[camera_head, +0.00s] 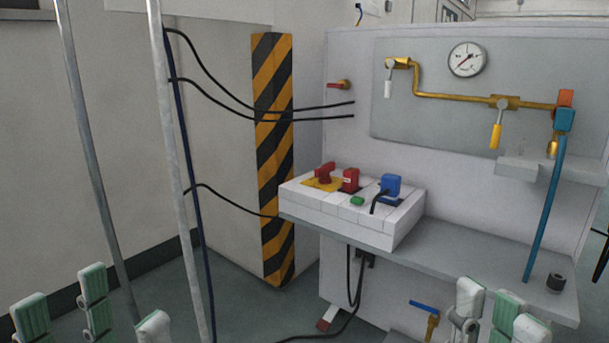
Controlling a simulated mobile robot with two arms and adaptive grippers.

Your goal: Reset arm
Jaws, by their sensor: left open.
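My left gripper (92,312) is at the bottom left edge of the head view. Its fingers with green pads are spread apart with nothing between them. My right gripper (492,318) is at the bottom right, in front of the workbench. Its fingertips point up and stand close together, and the frame's lower edge cuts them off, so its opening is unclear. I see no object in it. Both grippers appear apart from the bench and the panel. Most of both arms is out of view.
A grey bench (455,254) carries a white control box (345,222) with red and blue plugs. Behind it are a gauge (467,60) and a brass pipe (450,97). A striped pillar (272,160), metal poles (176,170) and black cables stand left. A blue hose (546,210) hangs right.

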